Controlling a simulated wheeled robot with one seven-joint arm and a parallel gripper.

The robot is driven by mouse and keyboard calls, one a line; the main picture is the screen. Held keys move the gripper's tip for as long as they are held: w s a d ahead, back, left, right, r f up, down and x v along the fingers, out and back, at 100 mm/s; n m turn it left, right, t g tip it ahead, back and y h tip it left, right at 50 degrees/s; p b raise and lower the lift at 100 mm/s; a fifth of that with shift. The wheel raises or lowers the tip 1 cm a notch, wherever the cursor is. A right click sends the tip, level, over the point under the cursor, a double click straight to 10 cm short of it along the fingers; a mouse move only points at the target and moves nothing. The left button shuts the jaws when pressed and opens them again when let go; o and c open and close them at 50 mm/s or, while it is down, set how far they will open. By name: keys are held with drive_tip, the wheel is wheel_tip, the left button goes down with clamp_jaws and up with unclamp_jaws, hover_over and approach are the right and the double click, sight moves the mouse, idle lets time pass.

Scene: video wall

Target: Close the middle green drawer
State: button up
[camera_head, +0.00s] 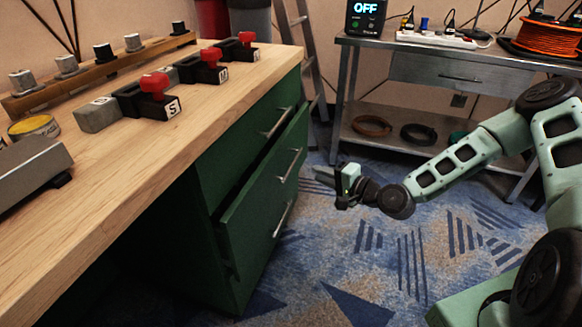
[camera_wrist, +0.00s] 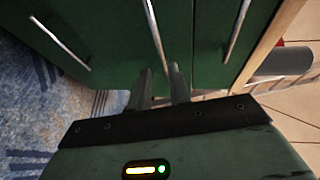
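The green drawer cabinet stands under the wooden bench. Its middle drawer (camera_head: 262,190) is pulled partly out, with a dark gap above its front. The middle drawer's bar handle (camera_head: 288,165) also shows in the wrist view (camera_wrist: 155,35), its lower end appearing in line with the fingertips. My gripper (camera_head: 321,173) is in front of the cabinet, to the right of that handle, fingers pointing at the drawers. In the wrist view my gripper (camera_wrist: 160,70) shows a gap between its two fingers and holds nothing. Contact with the drawer cannot be seen.
The top drawer handle (camera_head: 277,122) and bottom drawer handle (camera_head: 281,218) flank the middle one. A metal table (camera_head: 400,48) stands at the back right, with a ladder (camera_head: 303,50) beside it. Carpet in front of the cabinet is clear.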

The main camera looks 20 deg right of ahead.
sight(292, 163)
drive_tip(key=b+x, duration=0.2)
drive_tip(key=x, duration=0.9)
drive_tip(key=shift+w+a+f, duration=0.1)
drive_tip(key=shift+w, duration=0.05)
clamp_jaws()
